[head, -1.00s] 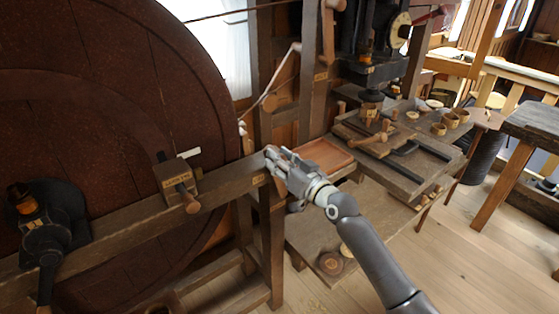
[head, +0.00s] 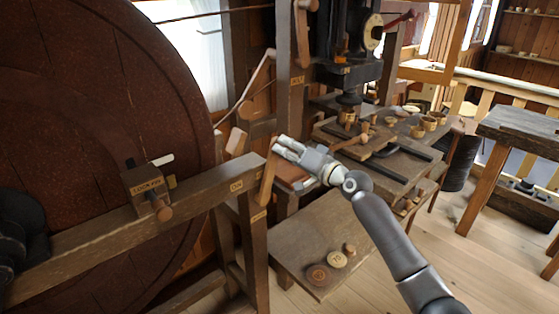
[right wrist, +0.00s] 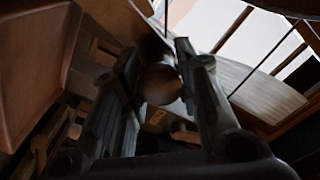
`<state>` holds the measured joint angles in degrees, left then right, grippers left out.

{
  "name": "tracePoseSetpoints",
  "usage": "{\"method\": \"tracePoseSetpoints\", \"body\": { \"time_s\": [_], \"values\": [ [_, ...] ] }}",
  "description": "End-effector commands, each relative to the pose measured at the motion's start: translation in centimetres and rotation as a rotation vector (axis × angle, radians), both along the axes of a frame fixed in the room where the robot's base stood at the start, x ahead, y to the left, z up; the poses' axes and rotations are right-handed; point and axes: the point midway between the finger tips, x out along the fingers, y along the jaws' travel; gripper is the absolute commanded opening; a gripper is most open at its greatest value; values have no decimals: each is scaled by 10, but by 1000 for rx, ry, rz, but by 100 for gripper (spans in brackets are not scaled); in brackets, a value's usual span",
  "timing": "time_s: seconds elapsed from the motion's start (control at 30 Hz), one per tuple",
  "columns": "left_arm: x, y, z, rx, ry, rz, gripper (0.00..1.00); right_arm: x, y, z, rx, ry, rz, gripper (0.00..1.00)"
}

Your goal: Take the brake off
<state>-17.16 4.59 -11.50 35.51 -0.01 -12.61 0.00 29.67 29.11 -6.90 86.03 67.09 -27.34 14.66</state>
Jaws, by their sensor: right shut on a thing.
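A wooden lever (head: 267,180), which I take to be the brake handle, stands tilted at the right end of the wooden beam (head: 200,188) beside the big brown wheel (head: 90,130). My right gripper (head: 279,147) is at the lever's upper end and shut on it. In the right wrist view, the rounded wooden end of the lever (right wrist: 161,84) sits between the two fingers (right wrist: 158,95). A small label is on the beam near the lever; its text is too small to read surely. My left gripper is out of view.
A block with a peg (head: 150,190) sits on the beam at the wheel. A low shelf (head: 310,250) holds discs. Open floor lies at lower right.

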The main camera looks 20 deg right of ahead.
Motion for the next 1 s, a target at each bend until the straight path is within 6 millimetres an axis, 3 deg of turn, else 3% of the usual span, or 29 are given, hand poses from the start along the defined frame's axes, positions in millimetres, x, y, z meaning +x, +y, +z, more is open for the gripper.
{"method": "tracePoseSetpoints", "body": {
  "time_s": [0.2,0.63,0.67,0.7,0.83,1.0],
  "values": [
    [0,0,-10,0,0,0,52,4,-11,-4,50,16,-4,0],
    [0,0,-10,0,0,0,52,4,-13,-3,62,21,-4,0],
    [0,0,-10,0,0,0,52,4,-13,-3,62,21,-4,31],
    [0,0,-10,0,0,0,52,4,-13,-3,62,21,-4,36],
    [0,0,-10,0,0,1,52,4,-12,-3,60,21,-4,52],
    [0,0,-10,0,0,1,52,4,-11,-4,59,21,-2,52]
  ]
}}
